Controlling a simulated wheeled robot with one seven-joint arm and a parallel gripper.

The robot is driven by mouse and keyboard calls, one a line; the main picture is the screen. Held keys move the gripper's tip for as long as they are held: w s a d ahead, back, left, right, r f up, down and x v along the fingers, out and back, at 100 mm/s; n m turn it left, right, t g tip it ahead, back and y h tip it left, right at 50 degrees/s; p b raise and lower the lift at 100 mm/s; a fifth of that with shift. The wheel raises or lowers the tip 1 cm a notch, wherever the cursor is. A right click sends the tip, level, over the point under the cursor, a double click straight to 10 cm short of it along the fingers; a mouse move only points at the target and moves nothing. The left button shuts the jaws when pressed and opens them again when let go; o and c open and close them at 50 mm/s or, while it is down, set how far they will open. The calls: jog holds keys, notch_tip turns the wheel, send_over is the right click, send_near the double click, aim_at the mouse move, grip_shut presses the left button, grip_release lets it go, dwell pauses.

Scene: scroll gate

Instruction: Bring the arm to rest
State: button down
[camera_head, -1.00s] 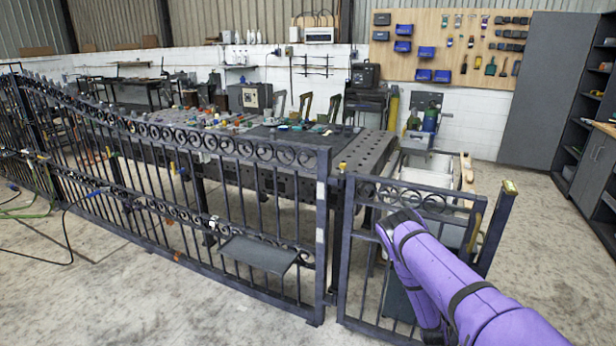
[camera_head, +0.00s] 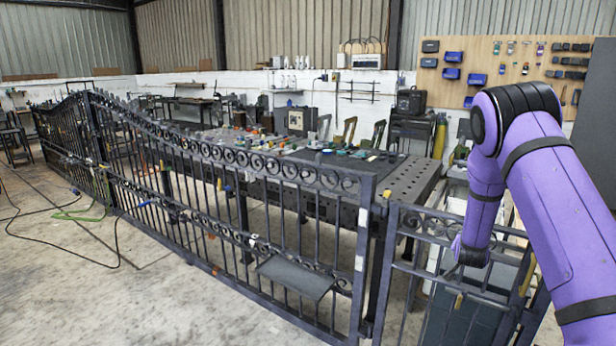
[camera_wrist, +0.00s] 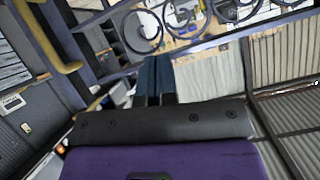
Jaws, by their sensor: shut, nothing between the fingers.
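My purple arm (camera_head: 545,190) is bent at the right of the head view, with its black-capped elbow raised high. Its lower link (camera_head: 482,215) hangs down in front of the narrow gate section at the right. My gripper is not clear in the head view. In the wrist view my gripper (camera_wrist: 157,82) shows as dark fingers closed together beyond the black and purple hand, with nothing held. The dark metal gate (camera_head: 300,172), with a row of scroll rings along its top, runs from the far left to the right foreground. Scroll rings (camera_wrist: 140,28) also show in the wrist view.
A perforated work table (camera_head: 415,180) with tools and small parts stands behind the gate. A flat plate (camera_head: 296,277) is fixed low on the gate. Hoses (camera_head: 80,212) lie on the floor at left.

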jog(key=s+a+r+n+g+y, duration=0.1)
jog(key=s+a+r+y, duration=0.1)
jog(key=s+a+r, duration=0.5)
jog(key=s+a+r+n+y, duration=0.15)
jog(key=s+r, duration=0.25)
jog(key=r, duration=0.7)
jog(key=s+a+r+n+g+y, duration=0.1)
jog(key=s+a+r+y, duration=0.1)
jog(key=s+a+r, duration=0.5)
jog(key=s+a+r+n+g, duration=0.1)
jog(key=s+r, duration=0.3)
jog(key=s, duration=1.1)
jog(key=s+a+r+n+g+y, duration=0.1)
jog(key=s+a+r+n+g, duration=0.1)
jog(key=s, duration=1.3)
notch_tip(320, 180, up, 2)
jog(key=shift+a+r+n, duration=0.2)
jog(key=shift+a+n, duration=0.55)
jog(key=shift+n, duration=0.4)
